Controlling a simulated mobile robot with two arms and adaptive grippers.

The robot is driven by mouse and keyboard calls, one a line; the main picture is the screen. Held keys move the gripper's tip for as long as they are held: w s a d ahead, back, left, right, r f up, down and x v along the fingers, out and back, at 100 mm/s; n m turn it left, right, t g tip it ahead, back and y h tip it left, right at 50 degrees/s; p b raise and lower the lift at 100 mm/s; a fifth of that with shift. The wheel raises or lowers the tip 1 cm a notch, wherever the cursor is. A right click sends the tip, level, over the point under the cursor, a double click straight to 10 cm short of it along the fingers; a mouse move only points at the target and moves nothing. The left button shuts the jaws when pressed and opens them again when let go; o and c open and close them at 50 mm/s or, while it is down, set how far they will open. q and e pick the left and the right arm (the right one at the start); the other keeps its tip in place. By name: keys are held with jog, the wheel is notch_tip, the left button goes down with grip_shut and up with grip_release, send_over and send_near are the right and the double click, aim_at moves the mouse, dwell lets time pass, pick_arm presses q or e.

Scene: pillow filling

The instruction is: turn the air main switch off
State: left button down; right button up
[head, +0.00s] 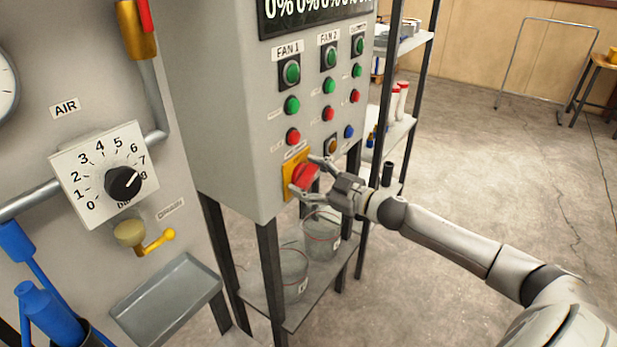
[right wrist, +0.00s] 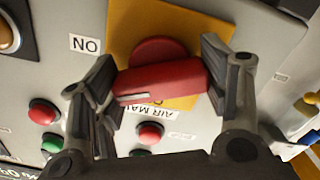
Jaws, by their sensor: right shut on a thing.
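The air main switch is a red rotary handle (head: 306,175) on a yellow plate (head: 291,181), low on the grey control cabinet. In the right wrist view, the red handle (right wrist: 160,82) lies across the yellow plate (right wrist: 185,25), slightly tilted, with a white mark at its left end. A partly covered "AIR MAIN" label (right wrist: 152,110) and an "ON" label (right wrist: 86,44) appear upside down there. My right gripper (head: 303,174) is shut on the red handle, one finger at each end. It also shows in the right wrist view (right wrist: 160,75). My left gripper is out of view.
Green and red fan buttons (head: 292,105) sit above the switch. A shelf with clear buckets (head: 320,235) is below the cabinet. At left are an AIR dial (head: 122,183), a yellow-handled drain valve (head: 158,241) and a grey tray (head: 166,298). Open floor lies right.

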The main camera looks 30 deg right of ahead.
jog(key=n, duration=0.2)
jog(key=shift+n, duration=0.4)
jog(key=n, duration=0.3)
jog(key=shift+f+n+b, duration=0.1)
jog(key=shift+n+b, duration=0.2)
jog(key=shift+b, duration=0.05)
jog(key=n+b, duration=0.1)
jog(key=n, duration=0.5)
jog(key=shift+b, duration=0.3)
jog(key=o, duration=1)
jog(key=shift+s, duration=0.15)
jog(key=shift+v, duration=5.9)
jog(key=shift+d, duration=0.1)
